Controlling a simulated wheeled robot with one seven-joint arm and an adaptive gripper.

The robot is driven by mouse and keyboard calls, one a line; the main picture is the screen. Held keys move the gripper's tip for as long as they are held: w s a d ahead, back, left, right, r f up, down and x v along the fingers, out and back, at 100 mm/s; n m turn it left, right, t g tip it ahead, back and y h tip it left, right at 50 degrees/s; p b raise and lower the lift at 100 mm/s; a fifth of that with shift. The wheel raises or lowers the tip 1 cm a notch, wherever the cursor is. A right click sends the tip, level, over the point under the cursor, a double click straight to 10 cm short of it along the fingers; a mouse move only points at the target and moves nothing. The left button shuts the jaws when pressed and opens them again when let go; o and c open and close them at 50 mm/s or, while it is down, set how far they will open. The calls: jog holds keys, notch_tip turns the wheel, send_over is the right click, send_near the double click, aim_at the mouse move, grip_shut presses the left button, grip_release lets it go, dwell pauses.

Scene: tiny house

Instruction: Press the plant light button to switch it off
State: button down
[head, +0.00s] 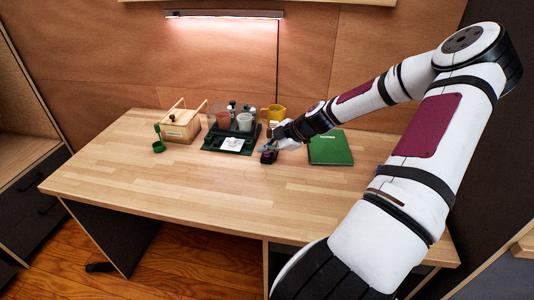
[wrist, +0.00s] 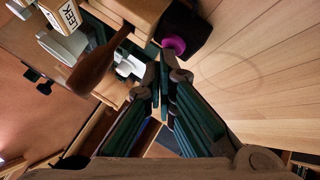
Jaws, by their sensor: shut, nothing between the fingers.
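The plant light (head: 224,14) is a slim bar high on the wall, with a pinkish glow on the wall below it. A small dark button box (head: 268,157) stands on the desk. In the wrist view its round magenta button (wrist: 174,46) shows on the black box (wrist: 192,30). My gripper (head: 266,149) is at the box, just above it in the head view. In the wrist view my gripper (wrist: 160,62) is shut and empty, its tips beside the button's lower left edge. I cannot tell whether the tips touch the button.
A dark green tray (head: 213,146) with pots stands left of the box, and a yellow mug (head: 275,113) behind it. A wooden caddy (head: 182,122) is farther left. A green book (head: 330,147) lies to the right. The desk's front (head: 190,190) is clear.

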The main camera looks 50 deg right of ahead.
aim_at(266, 155)
jog(key=shift+r, duration=0.1)
dwell(0.3)
jog(key=shift+r+p, duration=0.35)
jog(key=shift+p, duration=0.15)
jog(key=shift+r, duration=0.1)
notch_tip(266, 155, up, 6)
jog(key=p, duration=0.4)
dwell(0.6)
